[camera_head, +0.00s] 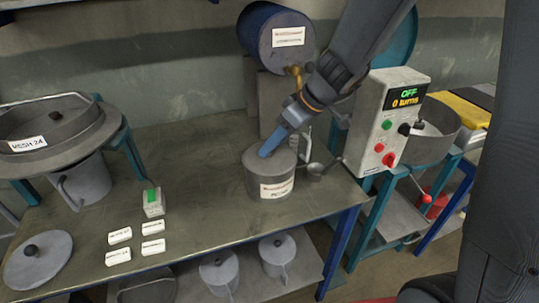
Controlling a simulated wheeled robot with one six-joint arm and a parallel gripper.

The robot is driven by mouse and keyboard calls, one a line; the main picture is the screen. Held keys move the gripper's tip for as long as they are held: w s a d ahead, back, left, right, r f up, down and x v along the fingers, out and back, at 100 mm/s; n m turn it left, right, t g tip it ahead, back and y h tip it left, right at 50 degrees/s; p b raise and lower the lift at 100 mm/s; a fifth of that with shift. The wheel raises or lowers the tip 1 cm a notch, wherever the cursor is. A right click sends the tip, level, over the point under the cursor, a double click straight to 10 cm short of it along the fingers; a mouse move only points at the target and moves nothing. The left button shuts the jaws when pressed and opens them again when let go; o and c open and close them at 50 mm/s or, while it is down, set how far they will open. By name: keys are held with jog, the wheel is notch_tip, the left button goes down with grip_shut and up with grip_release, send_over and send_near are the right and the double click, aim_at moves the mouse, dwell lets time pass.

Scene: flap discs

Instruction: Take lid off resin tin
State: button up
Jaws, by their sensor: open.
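A grey cylindrical tin (268,190) stands upright near the front right of the workbench. Its white label has red and black print too small to read surely. Its flat grey top (252,161) looks closed, but I cannot tell the lid's seam, and any knob is hidden by my gripper. My gripper (268,151) comes down from the upper right with its blue fingertips at the tin's top. It is open; I cannot tell whether the fingers touch the lid or stand around a knob.
A control box (388,122) reading OFF and 0 turns stands right of the tin. A blue drum (262,30) with a tap is behind it. A small ladle-like cup (315,168) sits close by. A loose lid (38,258) and several white cards (153,247) lie left.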

jog(key=shift+a+f, duration=0.1)
jog(key=shift+f, duration=0.1)
grip_shut()
jog(key=shift+r, duration=0.1)
